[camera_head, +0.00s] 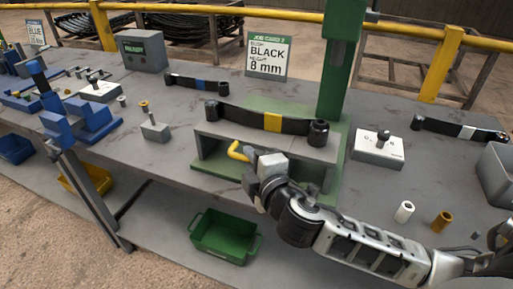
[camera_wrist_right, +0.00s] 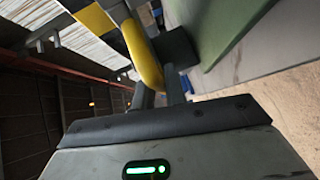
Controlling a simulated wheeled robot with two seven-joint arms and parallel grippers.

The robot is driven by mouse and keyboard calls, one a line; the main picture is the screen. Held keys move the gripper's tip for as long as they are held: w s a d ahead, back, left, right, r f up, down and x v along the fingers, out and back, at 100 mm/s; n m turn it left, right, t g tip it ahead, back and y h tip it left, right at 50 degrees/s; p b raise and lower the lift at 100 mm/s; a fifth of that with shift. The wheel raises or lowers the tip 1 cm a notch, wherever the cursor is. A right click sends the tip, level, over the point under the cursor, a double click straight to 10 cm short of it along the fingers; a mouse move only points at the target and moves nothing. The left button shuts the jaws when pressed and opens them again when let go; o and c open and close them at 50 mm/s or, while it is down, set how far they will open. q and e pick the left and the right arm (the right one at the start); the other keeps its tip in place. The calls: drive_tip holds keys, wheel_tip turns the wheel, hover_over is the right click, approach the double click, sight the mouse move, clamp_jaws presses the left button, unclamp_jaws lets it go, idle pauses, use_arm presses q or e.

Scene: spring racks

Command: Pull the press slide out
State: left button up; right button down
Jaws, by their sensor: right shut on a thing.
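The press slide (camera_head: 265,144) is a grey bridge-like block on the green press base (camera_head: 312,190), in front of the green press column (camera_head: 338,75). A bent yellow handle (camera_head: 237,151) is on its front. My right gripper (camera_head: 248,159) is shut on this handle; the right wrist view shows the yellow handle (camera_wrist_right: 143,58) running down between the two dark fingers (camera_wrist_right: 160,92). A black leaf spring with a yellow band (camera_head: 273,122) lies across the top of the slide. The fingertips are partly hidden in the head view. My left gripper is not in view.
A sign reading BLACK 8 mm (camera_head: 268,55) stands behind. Other leaf springs (camera_head: 196,83) and a white block (camera_head: 377,150) lie on the grey bench (camera_head: 160,180). Blue fixtures (camera_head: 85,118) stand at left.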

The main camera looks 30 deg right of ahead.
drive_tip(key=shift+s+a+f, duration=0.15)
drive_tip(key=shift+a, duration=0.05)
drive_tip(key=c, duration=1.5)
unclamp_jaws()
drive_tip(key=shift+o, duration=0.2)
drive_tip(key=shift+s, duration=0.1)
